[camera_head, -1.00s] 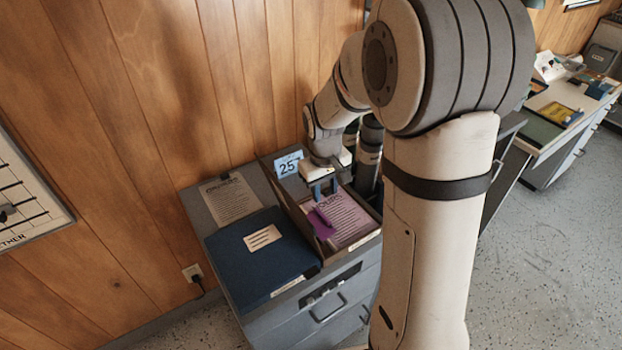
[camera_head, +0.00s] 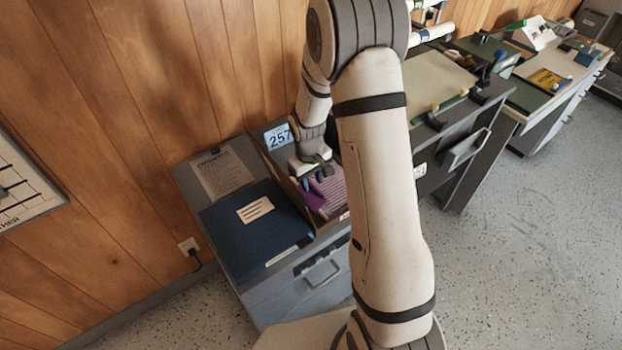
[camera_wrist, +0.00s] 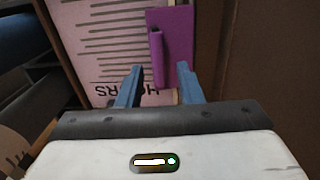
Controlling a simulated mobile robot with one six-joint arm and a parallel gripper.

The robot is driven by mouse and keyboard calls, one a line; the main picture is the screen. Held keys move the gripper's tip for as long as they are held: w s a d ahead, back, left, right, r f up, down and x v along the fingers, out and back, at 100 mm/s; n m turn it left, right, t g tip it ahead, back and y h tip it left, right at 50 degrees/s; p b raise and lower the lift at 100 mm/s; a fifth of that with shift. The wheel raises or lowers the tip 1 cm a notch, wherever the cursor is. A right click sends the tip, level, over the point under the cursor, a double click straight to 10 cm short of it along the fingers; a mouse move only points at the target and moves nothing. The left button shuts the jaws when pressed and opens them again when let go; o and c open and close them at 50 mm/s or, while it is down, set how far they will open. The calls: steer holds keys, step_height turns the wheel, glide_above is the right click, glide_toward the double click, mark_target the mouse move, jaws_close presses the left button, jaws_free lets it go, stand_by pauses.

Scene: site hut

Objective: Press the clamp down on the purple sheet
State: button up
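The purple sheet (camera_head: 335,188), pinkish with dark printed lines, lies in a shallow box on the grey cabinet. It also shows in the wrist view (camera_wrist: 105,45), with its heading nearest my gripper. The clamp (camera_wrist: 178,45) is a vivid purple plate with a raised tab, lying over the sheet's edge; in the head view the clamp (camera_head: 311,197) is partly hidden by my gripper. My gripper (camera_wrist: 158,76) points down over the sheet, its two blue fingers apart with the clamp's near end between or just beyond them. Contact cannot be told. My gripper (camera_head: 317,178) shows just above the clamp.
A dark blue folder (camera_head: 255,232) and a printed sheet (camera_head: 224,174) lie left of the box (camera_head: 272,158). A blue number card (camera_head: 278,137) stands at its back. The wooden wall is close behind. My arm hides the box's right side.

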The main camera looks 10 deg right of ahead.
steer(key=shift+c, duration=0.3)
jaws_close()
steer(key=shift+d, duration=0.1)
steer(key=shift+d+f+y+p, duration=0.15)
steer(key=shift+d+y+p, duration=0.1)
steer(key=shift+y+p, duration=0.25)
steer(key=shift+w+d+f+g+y+b, duration=0.15)
steer(key=shift+f+g+y+b, duration=0.15)
steer(key=shift+b, duration=0.3)
steer(key=shift+w+d+f+g+y+b, duration=0.1)
steer(key=shift+d+f+g+y+b, duration=0.1)
steer(key=shift+f+y+b, duration=0.3)
steer(key=shift+r+b, duration=0.3)
steer(key=shift+o, duration=0.3)
jaws_free()
